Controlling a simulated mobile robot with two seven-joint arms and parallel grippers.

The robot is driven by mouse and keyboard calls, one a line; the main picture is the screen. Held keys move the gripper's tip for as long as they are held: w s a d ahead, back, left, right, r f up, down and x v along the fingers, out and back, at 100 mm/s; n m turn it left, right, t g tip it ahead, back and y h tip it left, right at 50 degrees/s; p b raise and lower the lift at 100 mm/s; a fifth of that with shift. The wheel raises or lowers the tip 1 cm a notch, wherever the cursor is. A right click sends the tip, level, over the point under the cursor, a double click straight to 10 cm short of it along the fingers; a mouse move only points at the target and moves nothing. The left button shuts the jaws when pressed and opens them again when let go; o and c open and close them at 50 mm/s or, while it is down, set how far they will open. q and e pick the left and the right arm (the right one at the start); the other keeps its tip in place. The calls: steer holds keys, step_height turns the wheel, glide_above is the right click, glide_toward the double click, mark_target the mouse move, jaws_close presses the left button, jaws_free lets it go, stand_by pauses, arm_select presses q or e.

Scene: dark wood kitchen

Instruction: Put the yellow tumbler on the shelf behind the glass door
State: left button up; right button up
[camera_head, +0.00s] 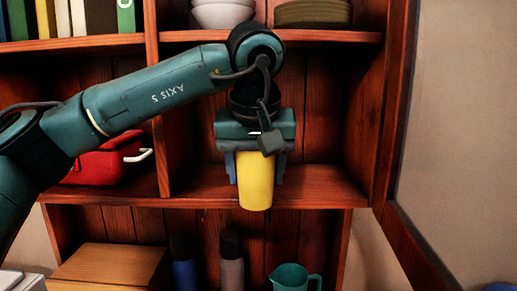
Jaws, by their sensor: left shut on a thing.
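The yellow tumbler (256,182) is upright in my left gripper (256,170), whose two fingers are shut on its sides. The tumbler is in front of the middle shelf (320,188) of the dark wood cabinet. Its bottom appears at about the height of the shelf's front edge or slightly below; I cannot tell whether it touches the shelf. The glass door (455,130) with its wooden frame stands open on the right. My right gripper is not in view.
A red case (95,168) with a white handle sits left of the upright divider (150,100). White bowls (222,14) and dark plates (312,14) are on the shelf above. Below are a wooden box (105,265), bottles (231,262) and a teal jug (292,278). The middle shelf's right part looks empty.

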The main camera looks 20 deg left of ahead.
arm_select(q)
steer(key=w, duration=0.3)
steer(key=shift+w+a+p, duration=0.1)
steer(key=shift+a+p, duration=0.25)
steer(key=shift+a, duration=0.05)
steer(key=w+p, duration=0.1)
steer(key=w, duration=0.1)
steer(key=w+a+p, duration=0.1)
steer(key=shift+w+r, duration=0.1)
steer(key=shift+w, duration=0.25)
steer(key=shift+s+f, duration=0.1)
steer(key=shift+f, duration=0.1)
steer(key=shift+f, duration=0.2)
steer(key=o, duration=1)
steer(key=shift+c, duration=0.2)
steer(key=shift+r, duration=0.1)
